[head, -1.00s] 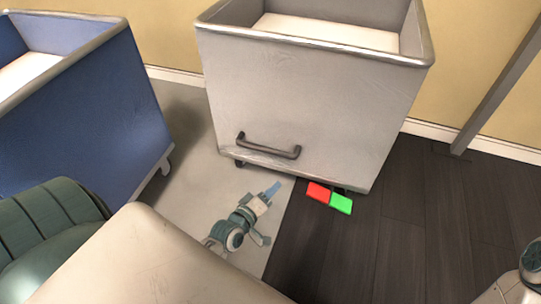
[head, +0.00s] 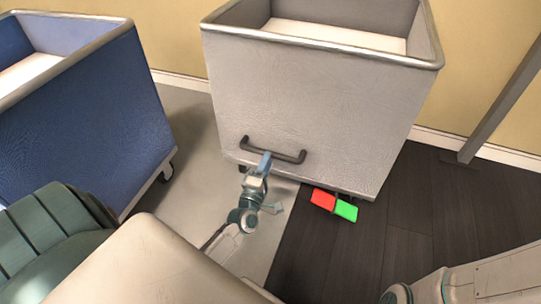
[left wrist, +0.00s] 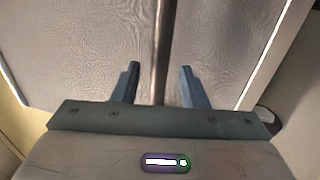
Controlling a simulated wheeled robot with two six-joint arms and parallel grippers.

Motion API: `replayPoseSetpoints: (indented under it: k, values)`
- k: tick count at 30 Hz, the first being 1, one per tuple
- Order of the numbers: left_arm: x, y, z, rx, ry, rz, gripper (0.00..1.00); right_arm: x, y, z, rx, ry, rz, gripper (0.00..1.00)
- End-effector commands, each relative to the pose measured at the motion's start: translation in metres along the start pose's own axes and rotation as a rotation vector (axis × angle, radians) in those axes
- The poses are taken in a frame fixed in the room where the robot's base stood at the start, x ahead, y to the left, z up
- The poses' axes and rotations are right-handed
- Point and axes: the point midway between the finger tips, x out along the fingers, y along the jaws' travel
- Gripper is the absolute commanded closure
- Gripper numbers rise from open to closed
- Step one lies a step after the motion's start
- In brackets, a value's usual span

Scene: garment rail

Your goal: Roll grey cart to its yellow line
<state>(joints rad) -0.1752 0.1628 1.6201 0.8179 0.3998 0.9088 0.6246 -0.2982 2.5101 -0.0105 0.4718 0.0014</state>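The grey cart (head: 310,110) stands in the head view with its near wall facing me. A dark horizontal handle (head: 285,156) is on the lower part of that wall. My left gripper (head: 265,160) is at the left part of the handle. In the left wrist view, its two blue fingers (left wrist: 159,78) are open, with the handle bar (left wrist: 162,45) running between them; I cannot tell if they touch it. A red pedal (head: 323,199) and a green pedal (head: 346,209) show under the cart's near edge. No yellow line shows. The fingers of my right gripper are out of view.
A blue cart (head: 85,110) stands close on the left. A grey post (head: 500,95) stands on the right by the yellow wall (head: 475,45). Dark floor (head: 425,215) lies clear right of the grey cart; pale floor (head: 190,185) lies between the carts.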

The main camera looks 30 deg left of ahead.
Motion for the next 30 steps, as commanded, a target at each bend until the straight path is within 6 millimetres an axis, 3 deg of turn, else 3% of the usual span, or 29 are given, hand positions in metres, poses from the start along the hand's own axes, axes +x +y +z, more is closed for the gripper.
replayPoseSetpoints:
  k: [6,18,19,25,30]
  values:
    - [0.031,-0.001,0.0,0.0,0.0,0.001,0.61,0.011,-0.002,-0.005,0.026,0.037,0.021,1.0]
    - [0.04,0.0,0.0,0.001,0.0,-0.001,0.61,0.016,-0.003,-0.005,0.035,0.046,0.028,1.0]
    - [0.04,0.0,0.0,0.001,0.0,-0.001,0.63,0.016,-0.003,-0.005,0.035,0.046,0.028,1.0]
    - [0.04,0.0,0.0,0.001,0.0,-0.001,1.0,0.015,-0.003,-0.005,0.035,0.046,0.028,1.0]
    - [0.04,0.0,0.0,0.001,0.0,-0.001,1.0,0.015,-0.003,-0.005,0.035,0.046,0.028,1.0]
